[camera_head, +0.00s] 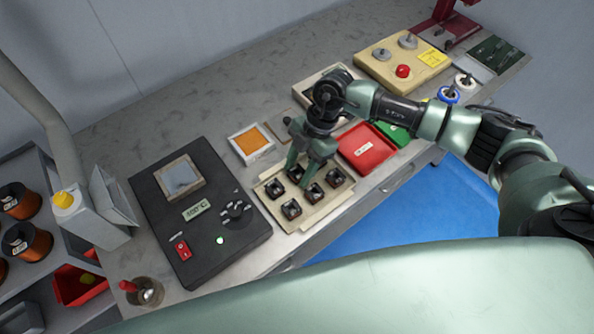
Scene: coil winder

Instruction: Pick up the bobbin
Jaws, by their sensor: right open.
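Several dark square bobbins stand in a beige tray (320,212) in the middle of the workbench. One bobbin (291,209) is at the front left, one (313,193) at the front middle and one (335,177) at the right. Another bobbin (295,173) shows at the back, partly beside my finger. My right gripper (301,172) is open and points down over the tray. Its fingers are among the bobbins, and I cannot tell whether they touch one. The gripper hides part of the tray's back row. My left gripper is not in view.
A black control unit (170,232) with a red switch stands left of the tray. A red bin (366,150) and a green bin (394,134) lie to the right. A beige panel with a red button (403,71) is farther back. Copper wire spools (28,243) sit on a left rack.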

